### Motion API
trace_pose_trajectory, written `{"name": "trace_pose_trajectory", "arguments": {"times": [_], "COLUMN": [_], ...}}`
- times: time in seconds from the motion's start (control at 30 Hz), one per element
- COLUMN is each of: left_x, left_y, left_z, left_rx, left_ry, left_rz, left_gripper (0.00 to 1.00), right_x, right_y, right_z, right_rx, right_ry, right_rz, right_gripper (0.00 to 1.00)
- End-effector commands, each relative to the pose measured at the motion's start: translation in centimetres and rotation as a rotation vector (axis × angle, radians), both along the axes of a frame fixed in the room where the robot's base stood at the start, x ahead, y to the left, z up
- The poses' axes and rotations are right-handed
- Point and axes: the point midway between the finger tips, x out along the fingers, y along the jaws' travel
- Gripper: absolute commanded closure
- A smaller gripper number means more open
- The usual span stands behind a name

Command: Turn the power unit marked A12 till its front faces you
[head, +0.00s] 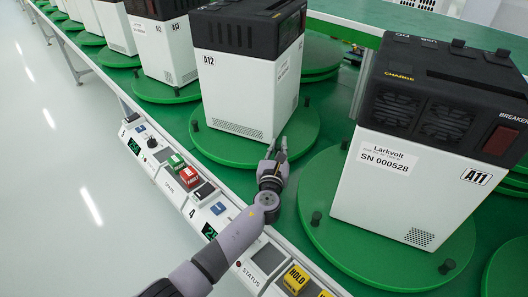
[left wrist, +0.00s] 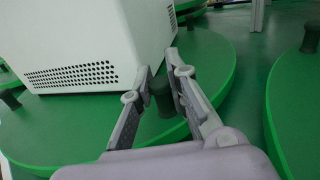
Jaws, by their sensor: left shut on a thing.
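The power unit marked A12 (head: 235,85), white with a black top, stands on a round green turntable (head: 215,148). Its broad A12 face, with a vent low down, is toward me. A narrower side with a small label is turned to the right. My left gripper (head: 277,150) is at the turntable's near right rim, beside the unit's lower corner. In the left wrist view, the left gripper (left wrist: 164,75) is shut around a dark upright peg (left wrist: 162,94) on the turntable; the unit's vented white body (left wrist: 85,40) is close on the left. My right gripper is not in view.
Unit A11 (head: 415,165) stands on its own turntable (head: 325,240) at the right, close to my left arm. More units on turntables line up at the far left. A control panel with buttons (head: 193,175) runs along the near edge, under my forearm.

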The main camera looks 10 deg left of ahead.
Motion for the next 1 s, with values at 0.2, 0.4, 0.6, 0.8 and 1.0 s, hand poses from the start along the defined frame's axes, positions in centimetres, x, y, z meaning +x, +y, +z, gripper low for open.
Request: {"name": "trace_pose_trajectory", "arguments": {"times": [0.2,0.4,0.6,0.8,1.0], "left_x": [0.9,1.2,1.3,1.3,1.3], "left_y": [-1.7,-2.2,-2.3,-2.2,-2.2], "left_z": [-0.2,-0.1,-0.1,-0.1,-0.1], "left_rx": [0.001,0.002,0.002,0.002,0.001], "left_ry": [0.001,0.001,0.001,0.001,0.001], "left_rz": [-0.004,-0.004,-0.004,-0.003,-0.001], "left_gripper": [1.0,1.0,1.0,0.84,0.7], "right_x": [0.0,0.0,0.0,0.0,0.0], "right_y": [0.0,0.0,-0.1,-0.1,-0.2], "right_z": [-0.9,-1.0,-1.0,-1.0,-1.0], "right_rx": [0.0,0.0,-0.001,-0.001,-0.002], "right_ry": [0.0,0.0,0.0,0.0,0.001], "right_rz": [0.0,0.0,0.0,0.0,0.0], "right_gripper": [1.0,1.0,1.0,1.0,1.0]}}
